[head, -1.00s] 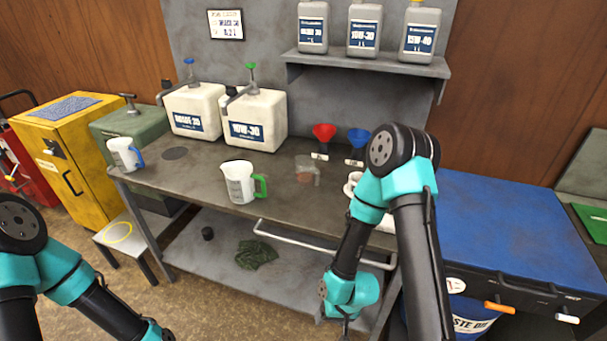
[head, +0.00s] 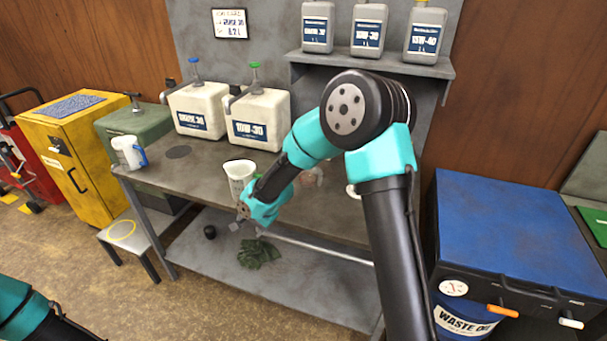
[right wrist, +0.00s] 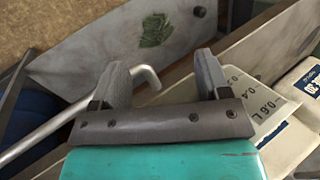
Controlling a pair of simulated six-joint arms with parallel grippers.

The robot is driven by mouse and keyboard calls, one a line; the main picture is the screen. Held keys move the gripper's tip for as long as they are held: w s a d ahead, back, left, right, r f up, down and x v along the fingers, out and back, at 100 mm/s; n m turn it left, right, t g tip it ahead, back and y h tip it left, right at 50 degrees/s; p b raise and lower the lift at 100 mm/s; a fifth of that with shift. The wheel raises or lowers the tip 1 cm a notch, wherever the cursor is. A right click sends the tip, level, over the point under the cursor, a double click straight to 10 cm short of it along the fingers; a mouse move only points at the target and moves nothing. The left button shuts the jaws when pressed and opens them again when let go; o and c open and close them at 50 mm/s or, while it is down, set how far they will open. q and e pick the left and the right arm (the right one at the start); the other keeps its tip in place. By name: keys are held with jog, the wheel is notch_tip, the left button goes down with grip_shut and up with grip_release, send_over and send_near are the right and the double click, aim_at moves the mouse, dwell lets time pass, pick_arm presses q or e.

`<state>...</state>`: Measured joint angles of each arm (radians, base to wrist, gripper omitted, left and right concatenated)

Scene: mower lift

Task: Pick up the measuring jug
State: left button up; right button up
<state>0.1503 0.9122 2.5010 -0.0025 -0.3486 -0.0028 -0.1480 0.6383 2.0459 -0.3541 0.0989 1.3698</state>
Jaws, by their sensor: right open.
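A white measuring jug (head: 238,172) stands on the workbench, partly covered by my right wrist; its handle is hidden. In the right wrist view the jug's marked side (right wrist: 262,98) shows to the right of the fingers. My right gripper (head: 241,217) is at the bench's front edge, just in front of and below the jug. My left gripper is out of view.
Two white oil canisters (head: 196,110) (head: 258,118) stand behind the jug. A silver rail (head: 318,246) runs along the bench front, close to my right gripper. A green cloth (head: 258,253) lies on the lower shelf. A blue-lidded bin (head: 505,235) stands at right.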

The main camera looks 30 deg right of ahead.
jog(key=w+d+r, duration=0.4)
jog(key=w+r, duration=0.1)
jog(key=r, duration=0.2)
notch_tip(320, 180, up, 12)
jog(key=m+g+h, duration=0.4)
jog(key=m, duration=0.2)
send_over(319, 169)
jog(key=s, duration=0.1)
jog(key=shift+r, duration=0.1)
jog(key=f, duration=1.2)
jog(key=shift+w+a+f, duration=0.1)
jog(key=shift+w+f, duration=0.05)
jog(key=shift+w, duration=0.25)
